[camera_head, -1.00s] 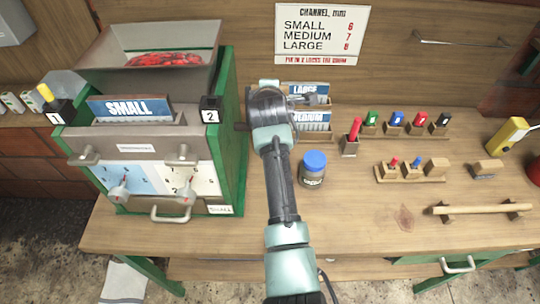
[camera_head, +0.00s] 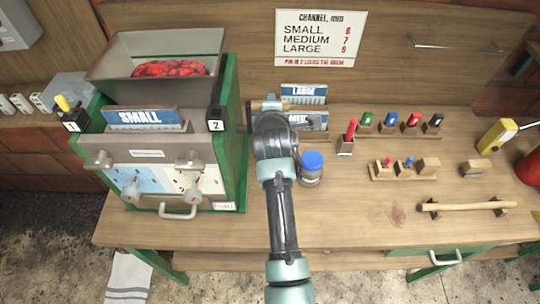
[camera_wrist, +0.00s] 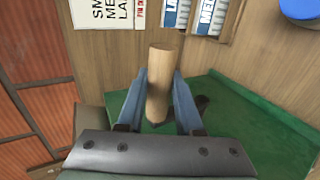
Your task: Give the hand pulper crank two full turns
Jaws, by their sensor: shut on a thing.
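The hand pulper (camera_head: 228,150) is a green and grey machine at the left of the bench in the head view, with red fruit (camera_head: 170,69) in its hopper. My gripper (camera_wrist: 160,88) is at the pulper's right side. In the wrist view its two blue fingers are shut on the crank's wooden handle (camera_wrist: 160,65), one on each side. In the head view my wrist hides most of the crank; a short dark shaft (camera_head: 243,128) shows at the pulper's side wall. The crank arm's angle cannot be told.
A blue-lidded jar (camera_head: 312,168) stands close to the right of my arm. LARGE (camera_head: 303,92) and MEDIUM channel plates stand behind my wrist. Coloured pins in wooden blocks and a wooden rod (camera_head: 465,207) lie further right. The front middle of the bench is clear.

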